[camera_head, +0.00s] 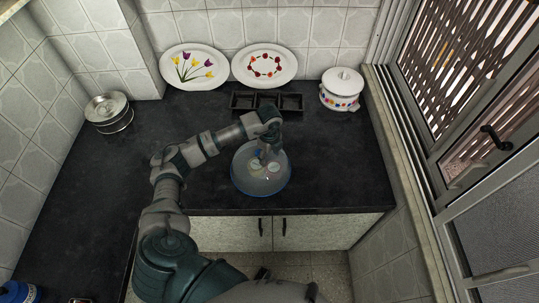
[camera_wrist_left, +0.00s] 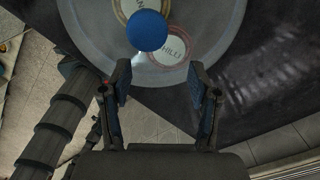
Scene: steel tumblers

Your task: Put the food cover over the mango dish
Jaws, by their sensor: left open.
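The food cover (camera_head: 245,180) is a large translucent dome with a blue rim, near the counter's front edge. In the left wrist view the cover (camera_wrist_left: 95,25) has a round blue knob (camera_wrist_left: 147,31). Two round labels show within its outline: one reads like "CHILLI" (camera_wrist_left: 180,46); the other (camera_wrist_left: 122,10) is partly hidden by the knob, with only a few letters visible. I cannot tell exactly how the labelled dishes sit under it. My left gripper (camera_head: 266,152) is above the cover, and in the wrist view its open fingers (camera_wrist_left: 158,80) are empty, below the knob in the picture.
A dark divided tray (camera_head: 266,103) stands behind the cover. Two floral plates (camera_head: 195,68) (camera_head: 265,65) lean on the back wall. A white lidded pot (camera_head: 341,89) is at right, steel tins (camera_head: 108,112) at far left. The counter left of my arm is mostly clear.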

